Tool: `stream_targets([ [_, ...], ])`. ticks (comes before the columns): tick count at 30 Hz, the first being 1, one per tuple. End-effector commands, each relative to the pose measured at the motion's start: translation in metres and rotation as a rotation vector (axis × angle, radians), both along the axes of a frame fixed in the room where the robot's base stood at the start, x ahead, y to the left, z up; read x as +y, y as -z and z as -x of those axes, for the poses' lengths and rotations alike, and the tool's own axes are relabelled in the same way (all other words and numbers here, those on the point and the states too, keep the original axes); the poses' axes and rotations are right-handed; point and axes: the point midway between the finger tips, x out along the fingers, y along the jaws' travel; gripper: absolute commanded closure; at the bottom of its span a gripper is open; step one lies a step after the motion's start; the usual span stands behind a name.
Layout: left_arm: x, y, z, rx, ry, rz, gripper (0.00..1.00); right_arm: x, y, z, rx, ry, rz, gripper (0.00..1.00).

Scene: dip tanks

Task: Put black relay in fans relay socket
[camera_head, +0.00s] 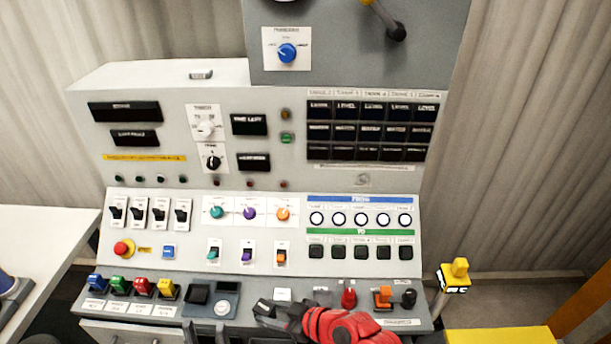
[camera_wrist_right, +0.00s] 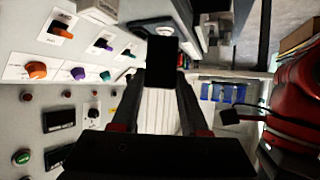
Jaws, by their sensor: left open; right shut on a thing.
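A black relay (camera_wrist_right: 161,62), a small dark block, is between the fingertips of my right gripper (camera_wrist_right: 162,85) in the right wrist view. In the head view my right gripper (camera_head: 275,315), with its red arm, is low over the front ledge of the console, and the relay (camera_head: 263,308) shows at its tip as a small dark block. My left gripper (camera_head: 205,333) seems to show as dark fingers at the bottom edge of the head view, apart from the relay. I cannot pick out the fans relay socket; the labels are too small to read.
The grey console (camera_head: 85,240) carries switches, knobs and displays. Coloured relay-like blocks (camera_head: 142,287) stand on its ledge at left, and red, orange and black levers (camera_head: 383,297) at right. A yellow-topped post (camera_head: 455,275) stands right. A white table (camera_head: 35,235) is at left.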

Motion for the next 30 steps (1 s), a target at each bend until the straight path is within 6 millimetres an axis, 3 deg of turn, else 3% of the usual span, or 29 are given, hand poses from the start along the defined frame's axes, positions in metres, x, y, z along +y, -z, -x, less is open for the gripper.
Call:
stream_targets([
  [8,0.000,0.000,0.000,0.000,0.000,0.000,0.50,-0.069,0.006,-0.059,-0.003,0.355,0.002,1.00],
  [13,0.000,0.001,0.000,0.000,0.000,0.000,0.50,-0.146,-0.001,-0.099,-0.006,0.683,-0.001,1.00],
  [18,0.000,0.001,0.000,0.000,0.000,0.000,0.50,-0.213,-0.013,-0.116,-0.005,0.942,-0.001,1.00],
  [24,0.000,0.001,0.000,0.000,0.000,0.000,0.50,-0.246,-0.021,-0.121,-0.004,1.060,0.001,1.00],
  [30,0.000,0.001,0.000,0.000,0.000,0.000,0.50,-0.247,-0.021,-0.121,-0.002,1.067,0.000,1.00],
])
